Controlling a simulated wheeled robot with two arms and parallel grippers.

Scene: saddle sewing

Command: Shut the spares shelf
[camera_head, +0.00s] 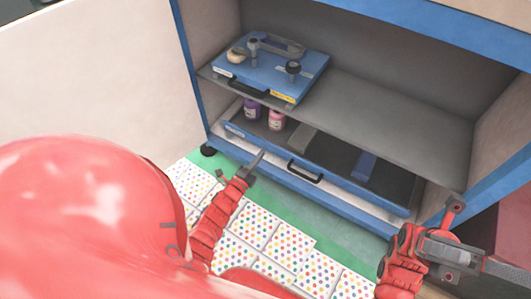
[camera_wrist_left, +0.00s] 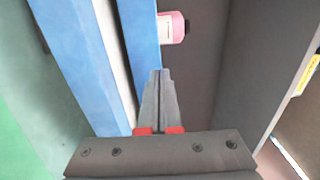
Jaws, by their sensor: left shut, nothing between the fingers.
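The open cabinet holds a lower pull-out shelf (camera_head: 341,184) with a blue front edge, a black handle (camera_head: 304,171) and a small label at its left. I cannot read which shelf is named spares. My left gripper (camera_head: 261,154) is shut and empty at the lower shelf's front, left of the handle. In the left wrist view its fingers (camera_wrist_left: 161,72) point along the inner side of the blue front edge (camera_wrist_left: 140,55); contact cannot be told. A pink bottle (camera_wrist_left: 172,28) is just beyond the tips. My right gripper (camera_head: 495,267) is at the lower right; its jaws are unclear.
Dotted floor tiles (camera_head: 290,243) lie in front.

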